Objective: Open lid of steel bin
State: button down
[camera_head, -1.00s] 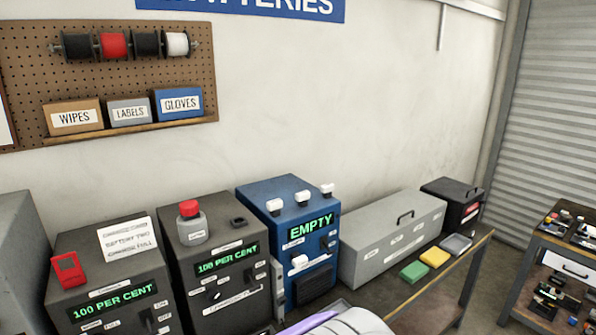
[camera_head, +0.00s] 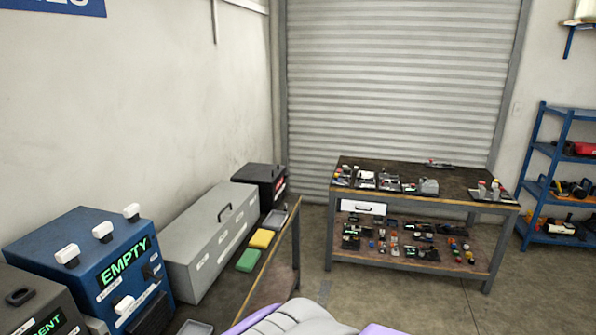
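A long grey steel bin (camera_head: 212,241) with a dark handle on its flat top lies on the bench at the left, against the wall. Its lid looks shut. A smaller black box (camera_head: 262,183), also with a handle, stands just beyond it. I cannot tell from here which of the two is the bin in the task. My gripper is not in view. Only a white and purple part of my own body shows at the bottom edge.
A blue unit (camera_head: 85,270) reading EMPTY stands left of the grey bin. Green (camera_head: 249,260) and yellow (camera_head: 262,238) blocks lie in front of it. A cluttered two-tier table (camera_head: 440,202) stands before the shutter (camera_head: 400,90); blue shelves (camera_head: 540,170) are right. Floor (camera_head: 400,300) between is clear.

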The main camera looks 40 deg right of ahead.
aim_at(263, 173)
jog(key=z, duration=1.05)
jog(key=i+l, duration=0.25)
jog(key=i, duration=0.2)
jog(key=i+l, duration=0.25)
jog(key=i, duration=0.25)
jog(key=i+l, duration=0.25)
jog(key=i, duration=0.2)
jog(key=i+l, duration=0.25)
jog(key=i, duration=0.25)
jog(key=i+l+z, duration=0.1)
jog(key=i+l, duration=0.15)
jog(key=i, duration=0.2)
